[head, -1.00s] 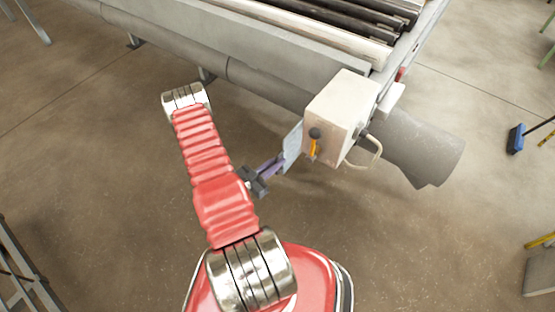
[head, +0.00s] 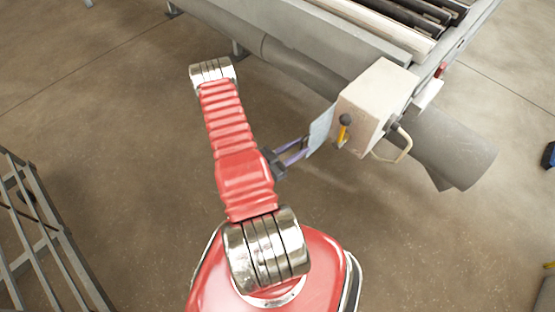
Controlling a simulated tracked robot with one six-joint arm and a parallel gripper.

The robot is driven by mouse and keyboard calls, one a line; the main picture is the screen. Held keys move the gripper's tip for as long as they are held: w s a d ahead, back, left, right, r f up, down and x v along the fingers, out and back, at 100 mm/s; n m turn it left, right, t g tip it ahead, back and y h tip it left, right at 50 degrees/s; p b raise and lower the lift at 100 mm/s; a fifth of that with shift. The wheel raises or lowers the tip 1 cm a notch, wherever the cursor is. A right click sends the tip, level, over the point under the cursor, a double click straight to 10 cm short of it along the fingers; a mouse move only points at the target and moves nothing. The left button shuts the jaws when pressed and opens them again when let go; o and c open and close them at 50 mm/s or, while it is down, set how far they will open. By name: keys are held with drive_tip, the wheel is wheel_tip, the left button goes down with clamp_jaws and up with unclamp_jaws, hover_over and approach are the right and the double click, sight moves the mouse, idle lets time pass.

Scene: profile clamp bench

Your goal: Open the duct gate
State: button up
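A thin pale blue-grey plate (head: 321,129), which looks like the duct gate, sticks out at the left of a beige box (head: 373,106) by the grey duct (head: 454,150). How it meets the duct is hidden behind the box. A yellow lever with a black knob (head: 344,122) is on the box's near face. My gripper (head: 303,149) has purple fingers pointing right, towards the plate. The two fingers show apart with a gap between them. Their tips are close to the plate's lower left edge; I cannot tell whether they touch it.
The roller bench (head: 340,36) runs above the duct at the top. A pale cable (head: 405,146) loops from the box's right side. A grey metal rack (head: 35,215) stands at the left.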

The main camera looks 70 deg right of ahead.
drive_tip(key=v, duration=1.2)
drive_tip(key=shift+a, duration=0.15)
idle(0.7)
